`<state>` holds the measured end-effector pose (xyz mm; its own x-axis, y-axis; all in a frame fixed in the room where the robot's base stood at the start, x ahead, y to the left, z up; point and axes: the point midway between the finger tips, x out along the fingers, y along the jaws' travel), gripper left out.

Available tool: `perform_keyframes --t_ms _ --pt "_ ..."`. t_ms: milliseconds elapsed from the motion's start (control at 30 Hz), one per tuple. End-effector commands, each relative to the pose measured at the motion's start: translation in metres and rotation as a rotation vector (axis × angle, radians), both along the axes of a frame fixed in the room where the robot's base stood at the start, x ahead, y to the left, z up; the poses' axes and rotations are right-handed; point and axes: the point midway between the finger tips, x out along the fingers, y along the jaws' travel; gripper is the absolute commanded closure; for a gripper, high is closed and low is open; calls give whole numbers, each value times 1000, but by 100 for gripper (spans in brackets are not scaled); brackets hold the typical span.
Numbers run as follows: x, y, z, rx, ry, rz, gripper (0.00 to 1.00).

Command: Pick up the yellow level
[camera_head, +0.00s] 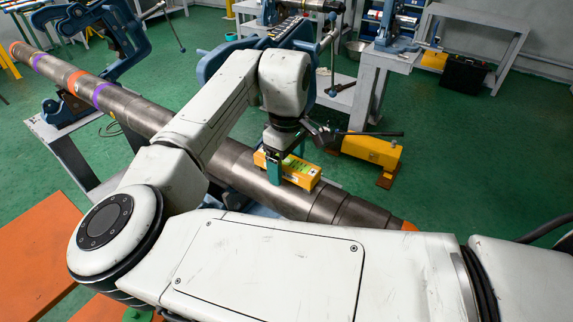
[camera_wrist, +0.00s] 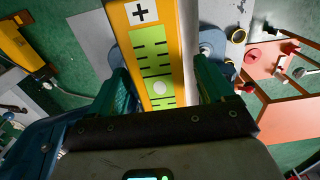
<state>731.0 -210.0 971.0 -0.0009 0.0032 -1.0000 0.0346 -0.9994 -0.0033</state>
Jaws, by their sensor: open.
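The yellow level (camera_head: 301,177) rests on top of the large grey pipe near the pipe's right part, in the middle of the head view. In the wrist view the level (camera_wrist: 187,60) runs up the middle, with a lime-green face with black marks and a white cross plate at its top. My gripper (camera_head: 274,172) reaches down over the level from above. In the wrist view its two green fingers (camera_wrist: 162,82) stand apart on either side of the level. A gap shows at the right finger; contact at the left is hard to judge.
The grey pipe (camera_head: 130,107) lies diagonally across blue vises. A yellow box-like object (camera_head: 372,149) is on the floor just right of the level. Workbenches with blue vises (camera_head: 398,22) stand behind. Orange panels (camera_head: 40,252) lie at left. Green floor is open at right.

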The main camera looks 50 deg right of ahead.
Motion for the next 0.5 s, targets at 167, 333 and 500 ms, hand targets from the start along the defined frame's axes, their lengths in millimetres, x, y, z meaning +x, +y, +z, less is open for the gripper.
perform_keyframes --t_ms 167,333,500 --pt "0 0 -6 -1 -1 0 19" --pt "0 0 -6 -1 0 0 23" --pt "0 0 -5 -1 0 0 39"
